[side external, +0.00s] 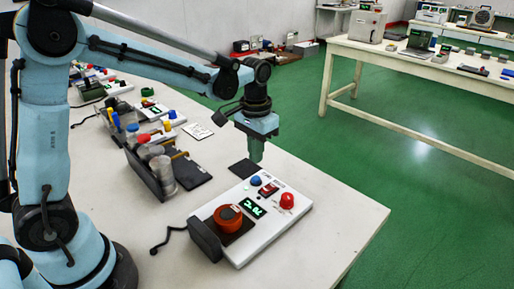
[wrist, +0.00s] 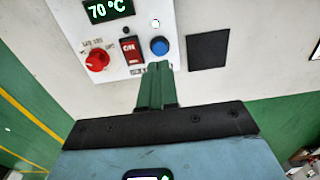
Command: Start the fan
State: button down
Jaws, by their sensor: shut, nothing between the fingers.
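A white control unit (side external: 262,208) sits near the table's front corner. It has a red rocker switch (wrist: 130,50) with white lettering, a blue button (wrist: 159,46), a red knob (wrist: 97,60) and a lit display (wrist: 109,9) reading 70 °C. An orange-red round part (side external: 228,217) sits at its near end. I cannot tell which part, if any, is the fan. My gripper (side external: 256,160) points down, shut and empty, above the unit's far edge. In the wrist view its fingertips (wrist: 158,66) appear just below the blue button and the switch; contact cannot be told.
A flat black square (wrist: 208,50) lies beside the unit. A dark holder with grey cylinders (side external: 160,172) stands to the left, with several other devices behind it. A second table (side external: 420,65) with equipment stands at the back right. The white tabletop right of the unit is clear.

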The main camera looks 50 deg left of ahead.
jog(key=shift+r, duration=2.7)
jog(key=s+t, duration=0.7)
jog(key=s, duration=0.5)
jog(key=shift+s+a+f, duration=0.2)
jog(key=shift+a+f, duration=0.1)
jog(key=shift+a, duration=0.05)
